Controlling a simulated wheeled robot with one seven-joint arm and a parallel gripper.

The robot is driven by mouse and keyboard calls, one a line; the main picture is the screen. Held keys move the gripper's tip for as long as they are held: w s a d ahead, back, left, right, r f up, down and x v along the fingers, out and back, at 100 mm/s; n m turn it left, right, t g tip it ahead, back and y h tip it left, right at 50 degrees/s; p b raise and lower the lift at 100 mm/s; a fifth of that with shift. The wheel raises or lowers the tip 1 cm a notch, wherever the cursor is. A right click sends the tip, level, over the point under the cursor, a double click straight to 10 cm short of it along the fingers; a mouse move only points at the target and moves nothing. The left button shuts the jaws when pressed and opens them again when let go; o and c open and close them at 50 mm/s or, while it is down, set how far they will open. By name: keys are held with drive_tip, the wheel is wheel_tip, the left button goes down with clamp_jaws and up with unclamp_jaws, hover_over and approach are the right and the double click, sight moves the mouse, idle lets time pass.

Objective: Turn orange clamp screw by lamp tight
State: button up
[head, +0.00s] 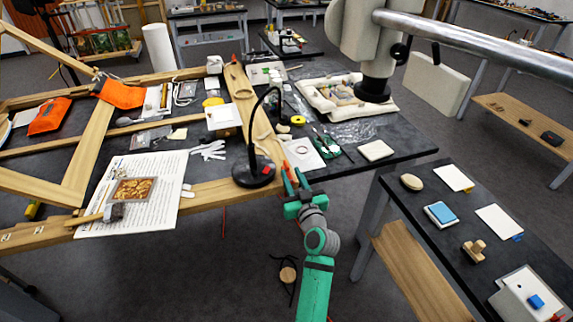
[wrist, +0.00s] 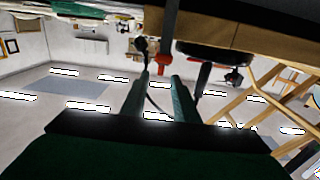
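The black desk lamp (head: 253,174) stands on the wooden beam along the table's near edge. An orange clamp part (head: 287,167) shows just right of its base, partly hidden behind my gripper. My gripper (head: 290,178) reaches toward the beam from the front. Its two green fingers (wrist: 161,78) are apart, with the clamp's end lined up between their tips. I cannot tell whether they touch it. No turning handle is clearly visible.
A second clamp with a dark handle (wrist: 202,78) shows beside the lamp base in the wrist view. A printed sheet (head: 145,205) and a gilt fragment (head: 133,190) lie left. A dark side table (head: 455,225) stands right. The floor in front is mostly open.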

sight(288, 168)
drive_tip(key=shift+x, duration=3.2)
clamp_jaws()
